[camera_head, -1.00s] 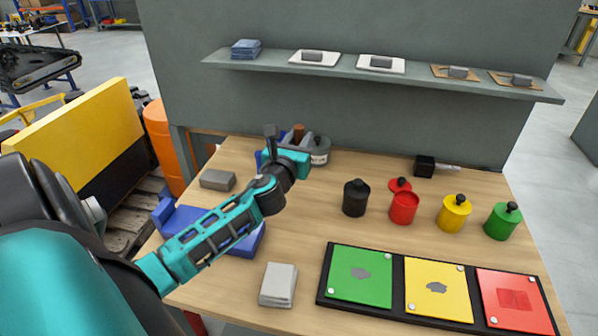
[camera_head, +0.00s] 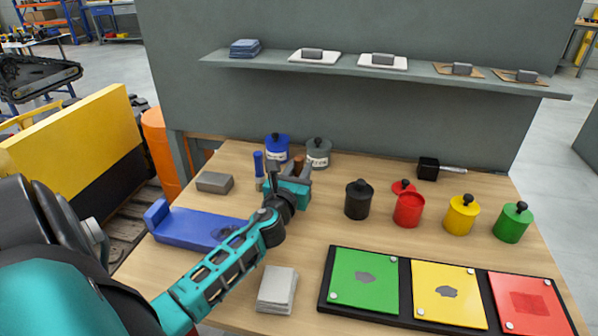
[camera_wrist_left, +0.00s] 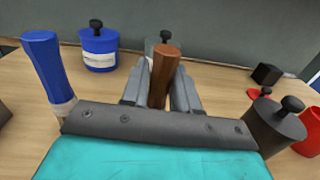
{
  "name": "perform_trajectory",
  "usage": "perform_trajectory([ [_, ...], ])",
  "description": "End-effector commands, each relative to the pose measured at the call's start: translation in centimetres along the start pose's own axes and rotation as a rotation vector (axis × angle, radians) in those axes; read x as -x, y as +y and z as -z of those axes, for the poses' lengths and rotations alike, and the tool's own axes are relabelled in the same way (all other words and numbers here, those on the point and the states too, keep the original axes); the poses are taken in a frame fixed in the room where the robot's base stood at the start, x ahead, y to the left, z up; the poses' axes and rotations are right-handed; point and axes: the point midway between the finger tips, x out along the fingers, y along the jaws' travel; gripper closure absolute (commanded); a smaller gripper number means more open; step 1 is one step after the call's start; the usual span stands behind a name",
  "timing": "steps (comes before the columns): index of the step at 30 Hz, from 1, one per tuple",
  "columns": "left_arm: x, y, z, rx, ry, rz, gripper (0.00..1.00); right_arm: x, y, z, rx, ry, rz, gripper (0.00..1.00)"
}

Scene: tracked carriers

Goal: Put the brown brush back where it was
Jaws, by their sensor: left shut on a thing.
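The brown brush (camera_head: 298,165) shows as a brown handle standing up between the fingers of my left gripper (camera_head: 289,178). In the left wrist view the handle (camera_wrist_left: 163,72) is between the two grey fingers, which are shut on it. Its lower end is hidden by the gripper. A brush with a blue handle (camera_head: 258,163) stands upright just left of the gripper, and it also shows in the left wrist view (camera_wrist_left: 45,65). My right gripper is not in view.
A blue pot (camera_head: 277,149) and a grey pot (camera_head: 318,153) stand behind the gripper. A black pot (camera_head: 358,200) is to its right. A grey block (camera_head: 214,182) and a blue tray (camera_head: 185,225) lie left. Colour panels (camera_head: 365,280) lie in front.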

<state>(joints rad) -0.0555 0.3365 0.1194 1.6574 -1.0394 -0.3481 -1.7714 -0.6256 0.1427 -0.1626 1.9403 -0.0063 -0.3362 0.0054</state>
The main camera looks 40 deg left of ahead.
Motion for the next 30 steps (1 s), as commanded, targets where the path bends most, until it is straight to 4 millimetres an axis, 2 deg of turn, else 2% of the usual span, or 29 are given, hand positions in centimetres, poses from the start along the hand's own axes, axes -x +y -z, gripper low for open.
perform_trajectory([
  [1, 0.0, 0.0, 0.4, -0.001, 0.0, 0.0, 1.0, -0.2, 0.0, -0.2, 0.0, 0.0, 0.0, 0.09],
  [2, 0.0, 0.0, 0.2, -0.001, 0.0, 0.0, 0.68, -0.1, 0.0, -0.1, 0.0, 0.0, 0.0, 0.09],
  [9, 0.0, 0.0, 0.2, -0.001, 0.001, 0.0, 0.45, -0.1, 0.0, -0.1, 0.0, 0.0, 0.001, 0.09],
  [20, 0.3, 0.0, -0.2, 0.0, 0.002, 0.0, 0.45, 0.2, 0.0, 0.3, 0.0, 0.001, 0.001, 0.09],
  [23, 1.6, 0.0, 0.0, -0.001, 0.004, 0.002, 0.45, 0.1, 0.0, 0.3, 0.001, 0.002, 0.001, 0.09],
  [30, 6.5, 0.0, -0.1, 0.0, 0.003, 0.001, 0.45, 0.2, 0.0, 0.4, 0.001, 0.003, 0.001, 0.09],
])
